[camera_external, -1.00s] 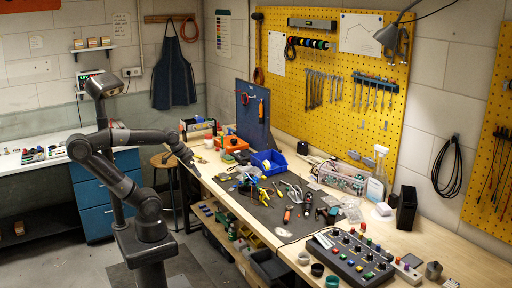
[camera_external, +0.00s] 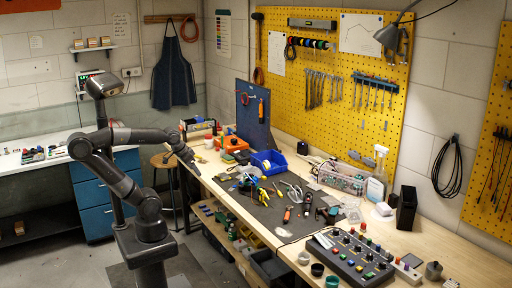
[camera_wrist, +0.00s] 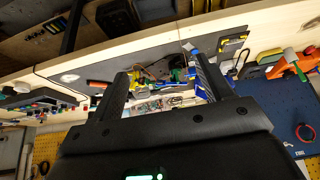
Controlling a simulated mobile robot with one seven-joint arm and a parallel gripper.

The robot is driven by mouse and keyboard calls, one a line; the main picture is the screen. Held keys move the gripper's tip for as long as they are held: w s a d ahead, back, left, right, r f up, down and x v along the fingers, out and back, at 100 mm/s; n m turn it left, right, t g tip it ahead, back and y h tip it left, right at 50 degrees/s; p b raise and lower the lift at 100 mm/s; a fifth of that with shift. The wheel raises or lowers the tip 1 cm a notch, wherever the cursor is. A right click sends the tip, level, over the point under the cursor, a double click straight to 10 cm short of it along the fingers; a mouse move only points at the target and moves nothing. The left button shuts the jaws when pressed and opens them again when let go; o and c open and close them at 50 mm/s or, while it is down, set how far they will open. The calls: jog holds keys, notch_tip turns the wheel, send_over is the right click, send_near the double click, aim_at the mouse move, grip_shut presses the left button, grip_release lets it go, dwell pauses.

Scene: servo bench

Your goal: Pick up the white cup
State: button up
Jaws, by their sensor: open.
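A small white cup (camera_external: 304,257) stands near the front edge of the bench, just left of the control box. A dark cup (camera_external: 317,269) and a green cup (camera_external: 332,281) stand in a row beside it. My gripper (camera_external: 195,172) is over the far-left front edge of the bench, well away from the white cup. In the wrist view my gripper (camera_wrist: 160,72) shows two dark fingers spread apart with nothing held between them. I cannot make out the white cup for certain in the wrist view.
A control box (camera_external: 352,257) with coloured knobs stands right of the cups. The dark mat (camera_external: 262,212) holds pliers and other tools. A blue bin (camera_external: 268,162) and an upright blue tool panel (camera_external: 253,115) stand farther back.

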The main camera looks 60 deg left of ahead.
jog(key=w+d+n+g+y, duration=0.1)
jog(key=w+d+y, duration=0.2)
jog(key=w+d, duration=0.85)
jog(key=w+d+f+t+y, duration=0.15)
jog(key=w+d, duration=0.25)
jog(key=d, duration=0.4)
jog(key=w+d+f+t+h, duration=0.1)
jog(key=w+d+f, duration=0.2)
jog(key=w+d, duration=0.35)
jog(key=m+t+h, duration=0.1)
jog(key=t+h, duration=0.3)
jog(key=t, duration=0.3)
send_near(308, 256)
jog(key=shift+g+y, duration=0.25)
jog(key=shift+d+x, duration=0.15)
jog(key=shift+x, duration=1.75)
jog(key=shift+d+x, duration=0.1)
jog(key=shift+x, duration=1.8)
jog(key=shift+r, duration=0.15)
jog(key=shift+c, duration=0.5)
